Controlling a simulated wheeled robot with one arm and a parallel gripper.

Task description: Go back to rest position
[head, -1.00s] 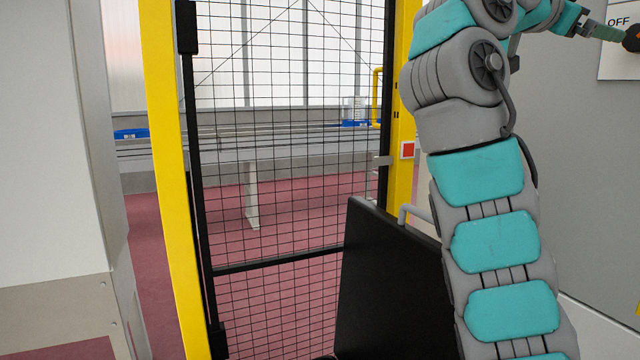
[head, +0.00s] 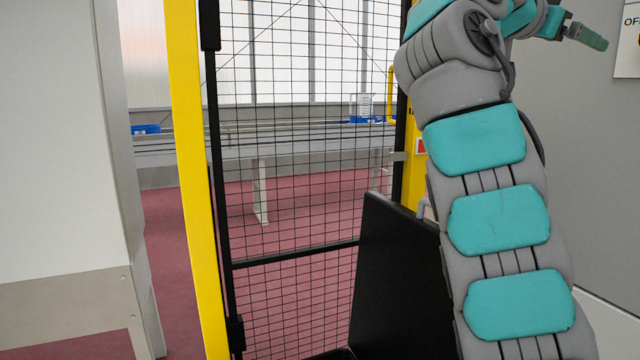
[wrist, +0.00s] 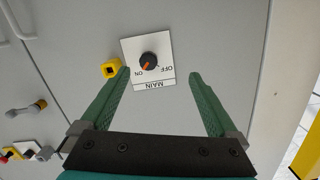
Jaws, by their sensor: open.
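My gripper (wrist: 159,77) is open and empty in the wrist view, its two green fingers spread apart. Ahead of it, on a grey panel, is a white MAIN plate (wrist: 163,81) with a dark rotary switch (wrist: 148,59) that has an orange mark, between the words ON and OFF. The switch stands apart from the fingers. In the head view my gripper (head: 588,38) is at the upper right, in front of the grey cabinet. The white plate (head: 627,45) shows partly at the right edge there.
A black wire-mesh gate (head: 290,150) with a yellow post (head: 190,180) stands at the left and middle. A black panel (head: 395,285) is beside my arm. A conveyor (head: 280,145) runs behind the mesh. The wrist view shows a yellow fitting (wrist: 111,68) and a metal handle (wrist: 27,107).

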